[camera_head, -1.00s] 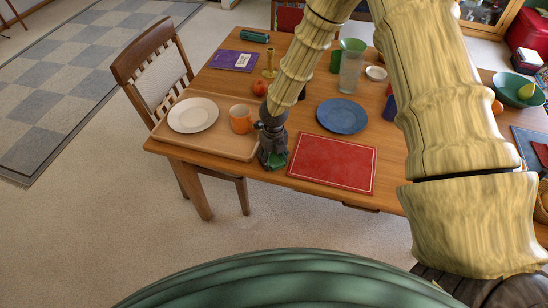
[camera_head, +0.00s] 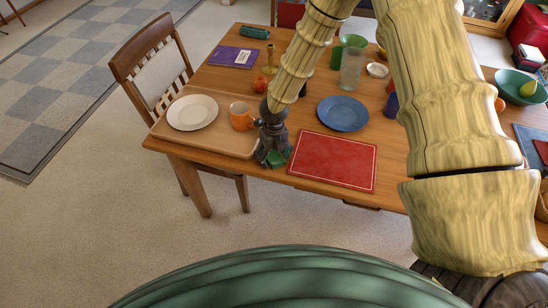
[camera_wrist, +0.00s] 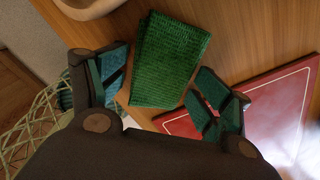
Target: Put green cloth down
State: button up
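The green cloth (camera_wrist: 168,60) is a folded, textured rectangle. In the wrist view it lies on the wooden table between the tray and the red placemat, with its near end between my spread fingers. A small part of it shows in the head view (camera_head: 279,157), partly hidden by my gripper. My gripper (camera_head: 272,160) points down at the table's front edge. In the wrist view my gripper (camera_wrist: 160,95) is open, with visible gaps between the cloth and both fingers.
A chair (camera_head: 150,65) stands at the left.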

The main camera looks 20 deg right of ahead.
aim_at(274, 155)
notch_tip(274, 155, up, 12)
jog(key=b, duration=0.2)
jog(key=s+a+f+m+g+y, duration=0.1)
jog(key=s+a+f+m+y, duration=0.3)
jog(key=s+f+m, duration=1.35)
jog(key=s+d+f+m+h, duration=0.2)
jog(key=s+d+m, duration=0.1)
jog(key=s+m, duration=0.6)
jog(key=s+d+f+m+t+h, duration=0.1)
jog(key=s+d+f+m+h, duration=0.1)
jog(key=s+m, duration=0.6)
jog(key=d+f+m, duration=0.1)
jog(key=d+m, duration=0.1)
jog(key=m, duration=0.2)
jog(key=shift+s, duration=0.4)
jog(key=shift+d+f, duration=0.1)
